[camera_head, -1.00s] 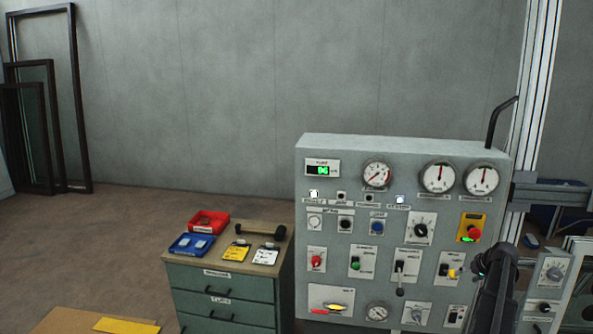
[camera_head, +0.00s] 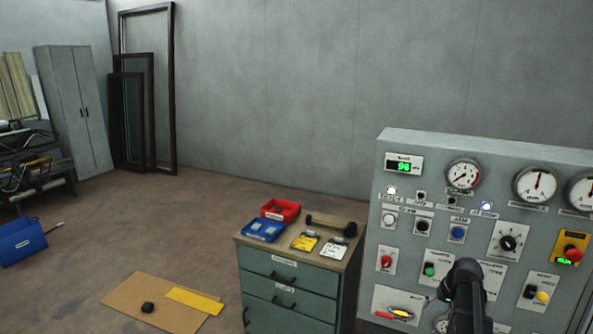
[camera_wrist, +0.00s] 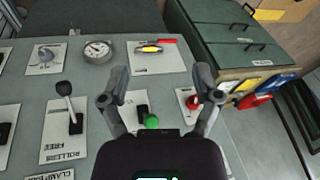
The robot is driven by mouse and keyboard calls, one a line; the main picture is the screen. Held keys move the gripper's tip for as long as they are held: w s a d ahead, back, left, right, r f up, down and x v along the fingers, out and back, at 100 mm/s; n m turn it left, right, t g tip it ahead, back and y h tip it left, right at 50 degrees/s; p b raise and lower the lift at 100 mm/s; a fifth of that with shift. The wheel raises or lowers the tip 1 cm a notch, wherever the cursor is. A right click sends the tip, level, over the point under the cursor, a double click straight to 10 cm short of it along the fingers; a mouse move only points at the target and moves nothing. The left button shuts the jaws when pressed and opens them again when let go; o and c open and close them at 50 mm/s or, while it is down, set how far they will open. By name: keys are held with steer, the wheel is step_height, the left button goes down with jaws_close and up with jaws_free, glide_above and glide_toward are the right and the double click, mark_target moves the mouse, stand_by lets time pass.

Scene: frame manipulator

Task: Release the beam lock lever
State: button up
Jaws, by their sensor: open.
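My gripper (camera_wrist: 161,73) is open and empty in the wrist view, its two fingers over the grey control panel (camera_wrist: 85,75). A switch plate with a green button (camera_wrist: 151,122) shows between the fingers. A lever with a dark knob (camera_wrist: 65,90) stands on a white plate to the left of the fingers. A red-and-yellow handle (camera_wrist: 152,48) lies on another plate ahead of the fingertips; it also shows low on the panel in the head view (camera_head: 400,313). The labels are too small to tell which is the beam lock lever. My dark arm covers part of the panel.
A red button (camera_wrist: 193,102) is close beside the right finger. A green drawer cabinet (camera_head: 288,278) stands left of the panel, with a red tray (camera_head: 280,208) and a blue tray (camera_head: 263,232) on top.

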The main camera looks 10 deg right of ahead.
steer(key=s+a+f+n+g+b, duration=0.1)
steer(key=s+a+f, duration=0.1)
steer(key=a, duration=0.9)
steer(key=s+a+f+n+g+h+b, duration=0.1)
steer(key=s+a, duration=0.4)
steer(key=a, duration=0.7)
steer(key=s+a+f+n+g+b, duration=0.1)
steer(key=s+a+f+n+b, duration=0.1)
steer(key=a, duration=0.9)
steer(key=shift+s+a+f+h+b, duration=0.3)
steer(key=shift+s+a+f+b, duration=0.2)
steer(key=shift+s, duration=0.4)
